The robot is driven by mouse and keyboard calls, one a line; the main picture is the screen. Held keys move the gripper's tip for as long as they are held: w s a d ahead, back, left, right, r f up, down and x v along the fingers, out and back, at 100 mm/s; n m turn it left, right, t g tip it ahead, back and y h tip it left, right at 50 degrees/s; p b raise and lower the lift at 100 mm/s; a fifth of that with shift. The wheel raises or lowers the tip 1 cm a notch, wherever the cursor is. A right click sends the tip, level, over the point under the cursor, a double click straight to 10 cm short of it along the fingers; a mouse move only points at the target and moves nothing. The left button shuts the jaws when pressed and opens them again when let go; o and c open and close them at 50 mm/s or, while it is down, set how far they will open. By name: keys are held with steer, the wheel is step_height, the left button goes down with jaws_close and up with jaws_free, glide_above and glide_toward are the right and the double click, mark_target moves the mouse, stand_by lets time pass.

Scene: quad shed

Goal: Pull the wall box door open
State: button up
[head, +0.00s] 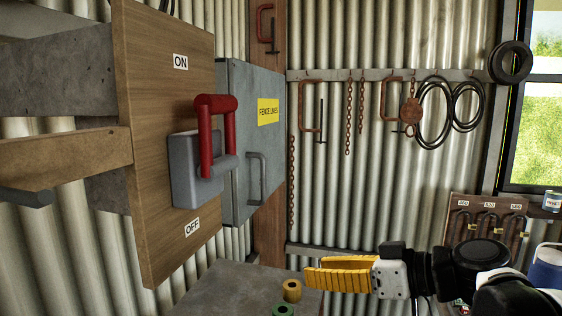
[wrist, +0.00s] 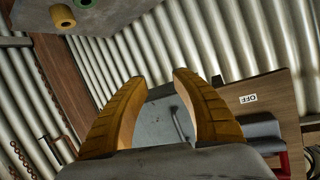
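The wall box (head: 236,150) is a grey metal cabinet on the corrugated wall. Its door (head: 270,145) carries a yellow "FENCE LINES" label and looks shut. A grey bar handle (head: 257,178) stands upright on the lower part of the door. My gripper (head: 312,275) is below and right of the handle in the head view, apart from it. In the wrist view, its two yellow fingers (wrist: 160,78) are spread with nothing between them. The grey door (wrist: 155,122) and its handle (wrist: 178,124) show beyond, in the gap between the fingers.
A wooden board (head: 165,110) with a red-handled switch (head: 215,135) stands left of the box, jutting out nearer the camera. Below is a grey bench (head: 225,285) with a yellow roll (head: 291,290) and a green roll (head: 283,310). Chains and clamps hang on the back wall.

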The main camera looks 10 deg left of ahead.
steer(key=w+a+r+n+y+p, duration=0.1)
steer(key=w+r+n+y+p, duration=0.15)
steer(key=r, duration=0.55)
steer(key=w+a+r+n+y+p, duration=0.15)
steer(key=r+p, duration=0.25)
steer(key=r, duration=0.4)
steer(key=p, duration=0.2)
glide_above(263, 197)
steer(key=shift+w+a+m, duration=0.1)
steer(key=shift+w+m, duration=0.2)
jaws_close()
